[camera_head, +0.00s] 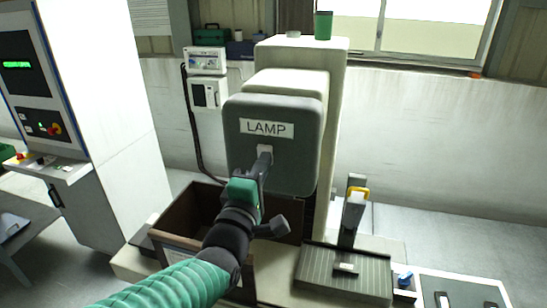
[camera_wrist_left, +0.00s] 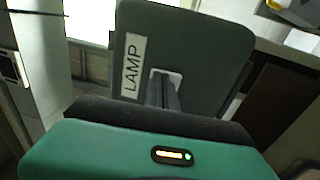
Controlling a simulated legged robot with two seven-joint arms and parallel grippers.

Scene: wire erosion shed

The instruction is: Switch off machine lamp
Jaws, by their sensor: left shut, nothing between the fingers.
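The lamp box (camera_head: 270,172) is a dark grey rounded head on the machine, with a white LAMP label (camera_head: 267,128) on its face. A small pale switch plate (camera_head: 264,149) sits below the label. My left gripper (camera_head: 265,157) is shut and empty, its fingertips in front of the plate, seemingly at it; whether they touch I cannot tell. In the left wrist view the lamp box (camera_wrist_left: 205,60) is turned sideways, and the switch plate (camera_wrist_left: 176,76) shows behind my left fingers (camera_wrist_left: 163,85). The fingers hide the switch lever itself. My right gripper is not in view.
A control cabinet (camera_head: 105,100) stands at the left. A brown open-topped box (camera_head: 190,215) lies below the lamp box. A green cup (camera_head: 323,25) stands on the machine top.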

